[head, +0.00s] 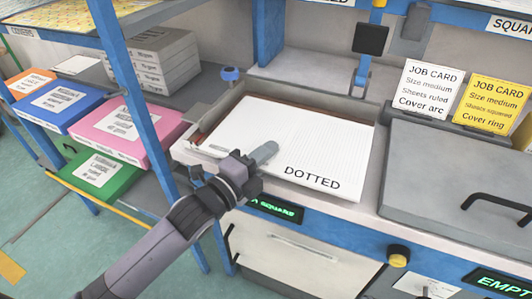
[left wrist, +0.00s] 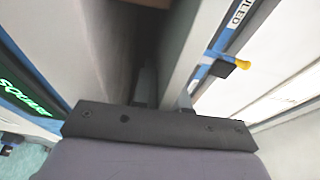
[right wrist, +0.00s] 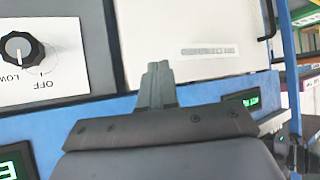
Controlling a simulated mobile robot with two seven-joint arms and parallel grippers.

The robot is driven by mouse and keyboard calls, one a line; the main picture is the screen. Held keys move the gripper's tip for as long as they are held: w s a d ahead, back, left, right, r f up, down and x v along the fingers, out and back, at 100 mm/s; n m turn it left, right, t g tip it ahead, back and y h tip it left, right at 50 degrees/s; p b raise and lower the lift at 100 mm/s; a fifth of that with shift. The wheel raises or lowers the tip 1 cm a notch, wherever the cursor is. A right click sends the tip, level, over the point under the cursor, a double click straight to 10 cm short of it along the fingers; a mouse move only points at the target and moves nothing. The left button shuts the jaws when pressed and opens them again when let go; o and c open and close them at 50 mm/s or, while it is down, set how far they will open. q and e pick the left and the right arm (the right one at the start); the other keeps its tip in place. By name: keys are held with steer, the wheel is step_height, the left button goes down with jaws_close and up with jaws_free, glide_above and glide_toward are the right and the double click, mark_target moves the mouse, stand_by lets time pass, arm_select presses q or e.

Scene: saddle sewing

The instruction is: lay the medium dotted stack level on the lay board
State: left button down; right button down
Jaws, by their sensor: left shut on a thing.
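The dotted stack (head: 314,139) is a thick white sheet stack marked DOTTED on its near right corner. It lies over a shallow grey-rimmed bay (head: 222,98) on the bench, its near edge at the bay's front. A brown strip, perhaps the lay board (head: 212,127), shows at its left. My left gripper (head: 263,153) is shut on the stack's near edge; in the left wrist view its fingers (left wrist: 165,95) straddle a pale slab. Whether the stack rests fully or is slightly tilted, I cannot tell. My right gripper (right wrist: 158,78) is shut and empty in the right wrist view, before a pale panel.
A blue rack post (head: 135,95) stands close left of my left arm. Coloured boxes (head: 115,130) fill the left shelves. A grey lid with a black handle (head: 465,190) is at right. Job cards (head: 425,90) stand behind it.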

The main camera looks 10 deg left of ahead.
arm_select(q)
steer(key=c, duration=1.1)
jaws_free()
steer(key=shift+r, duration=0.1)
steer(key=shift+f, duration=0.2)
steer(key=v, duration=0.7)
steer(key=shift+s+r, duration=0.1)
steer(key=shift+r, duration=0.1)
arm_select(e)
steer(key=shift+f, duration=0.1)
arm_select(q)
steer(key=shift+s+a, duration=0.1)
arm_select(e)
steer(key=shift+s+a, duration=0.1)
